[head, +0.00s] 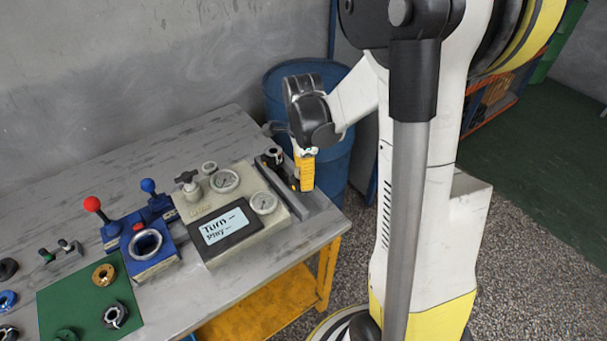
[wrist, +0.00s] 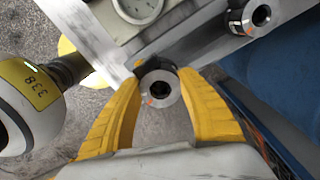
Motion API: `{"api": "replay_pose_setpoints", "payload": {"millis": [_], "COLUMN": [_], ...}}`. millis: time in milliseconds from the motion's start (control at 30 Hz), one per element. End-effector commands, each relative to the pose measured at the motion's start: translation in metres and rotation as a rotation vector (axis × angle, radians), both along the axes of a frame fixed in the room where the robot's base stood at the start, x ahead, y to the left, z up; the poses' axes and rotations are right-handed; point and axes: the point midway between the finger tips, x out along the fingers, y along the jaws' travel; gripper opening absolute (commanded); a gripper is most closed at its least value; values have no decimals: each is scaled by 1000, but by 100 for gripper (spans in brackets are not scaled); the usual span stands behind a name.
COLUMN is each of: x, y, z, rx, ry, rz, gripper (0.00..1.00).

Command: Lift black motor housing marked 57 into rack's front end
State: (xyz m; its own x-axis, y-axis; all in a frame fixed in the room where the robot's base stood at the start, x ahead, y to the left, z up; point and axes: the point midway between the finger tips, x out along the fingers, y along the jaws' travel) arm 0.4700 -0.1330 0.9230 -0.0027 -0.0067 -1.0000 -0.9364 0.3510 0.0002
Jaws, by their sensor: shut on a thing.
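My gripper (head: 304,172) is over the right edge of the table, at the grey rack (head: 318,212). In the wrist view the yellow fingers of my gripper (wrist: 160,76) are closed around a black housing with a silver face and a dark central bore (wrist: 159,88). An orange mark shows on its face; I cannot read a number. The housing is beside or over the rack's grey rail (wrist: 195,38); contact cannot be told. A second similar housing (wrist: 250,16) sits farther along the rack, and also shows in the head view (head: 272,156).
A beige gauge unit with a display (head: 226,226) stands just left of the rack. A blue fixture (head: 147,246) and a green mat (head: 82,290) with several rings lie farther left. A blue barrel (head: 330,155) stands behind the table's right end.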

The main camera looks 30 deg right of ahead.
Motion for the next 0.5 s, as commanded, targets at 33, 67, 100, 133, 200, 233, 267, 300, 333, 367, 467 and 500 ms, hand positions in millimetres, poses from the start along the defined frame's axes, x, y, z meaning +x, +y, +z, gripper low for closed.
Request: {"api": "replay_pose_setpoints", "payload": {"millis": [33, 67, 100, 133, 200, 233, 267, 300, 333, 367, 467, 500], "x": [0, 0, 0, 0, 0, 0, 0, 0, 0, 0, 0, 0], "y": [0, 0, 0, 0, 0, 0, 0, 0, 0, 0, 0, 0], "z": [-1, -2, -2, -3, -4, -4, -5, -5, -6, -6, -8, -8], "rx": [0, 0, 0, 0, 0, 0, 0, 0, 0, 0, 0, 0], "ry": [0, 0, 0, 0, 0, 0, 0, 0, 0, 0, 0, 0], "rz": [0, 0, 0, 0, 0, 0, 0, 0, 0, 0, 0, 0], "gripper": [4, 4, 4, 4, 4, 4, 4, 4, 4, 4, 4, 4]}}
